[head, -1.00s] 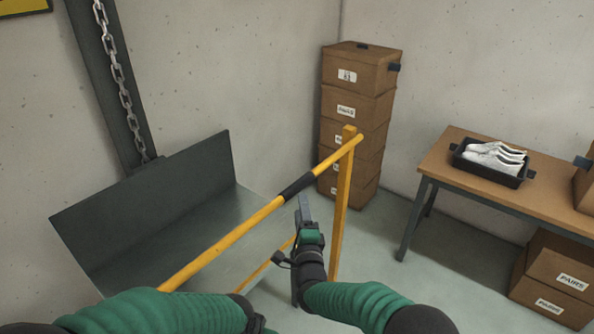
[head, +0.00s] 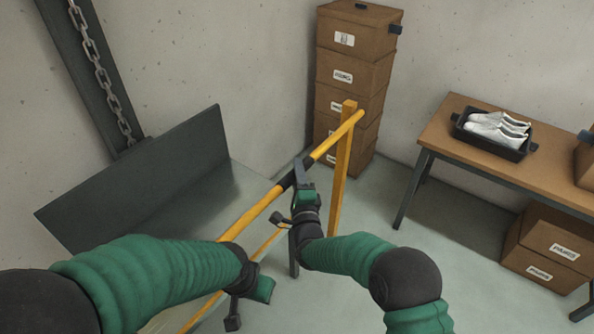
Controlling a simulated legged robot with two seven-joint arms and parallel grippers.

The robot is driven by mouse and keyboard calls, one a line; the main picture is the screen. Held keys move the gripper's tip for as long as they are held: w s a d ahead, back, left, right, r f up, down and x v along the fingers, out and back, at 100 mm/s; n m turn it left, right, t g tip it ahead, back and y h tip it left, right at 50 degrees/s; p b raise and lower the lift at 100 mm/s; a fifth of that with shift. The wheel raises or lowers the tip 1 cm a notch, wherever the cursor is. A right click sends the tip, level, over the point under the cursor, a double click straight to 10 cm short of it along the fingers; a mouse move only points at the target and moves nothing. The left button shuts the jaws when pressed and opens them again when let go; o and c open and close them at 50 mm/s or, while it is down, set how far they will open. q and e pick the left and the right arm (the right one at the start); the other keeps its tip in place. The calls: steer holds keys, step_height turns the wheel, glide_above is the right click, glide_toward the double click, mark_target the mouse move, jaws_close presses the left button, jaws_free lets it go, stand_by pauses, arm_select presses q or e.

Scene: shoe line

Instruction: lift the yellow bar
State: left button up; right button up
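The yellow bar (head: 325,147) slants from the lower middle up to a yellow post (head: 342,175) at its far end. A black sleeve (head: 285,183) wraps part of the bar. My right gripper (head: 299,174) is at this sleeve, its grey finger overlapping it in the picture; I cannot tell whether it is closed around it. My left gripper (head: 249,303) is lower left, beside the near part of the bar, which my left arm partly hides. Its fingertips point down and away from the bar, and their opening is unclear.
Stacked boxes (head: 352,80) stand behind the post. At right is a table (head: 450,125) with a black tray (head: 487,147) of white shoes, boxes (head: 550,250) below.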

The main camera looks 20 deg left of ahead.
steer(key=shift+w+a, duration=0.1)
steer(key=c, duration=0.4)
jaws_close()
steer(key=shift+a+f, duration=0.15)
stand_by(0.4)
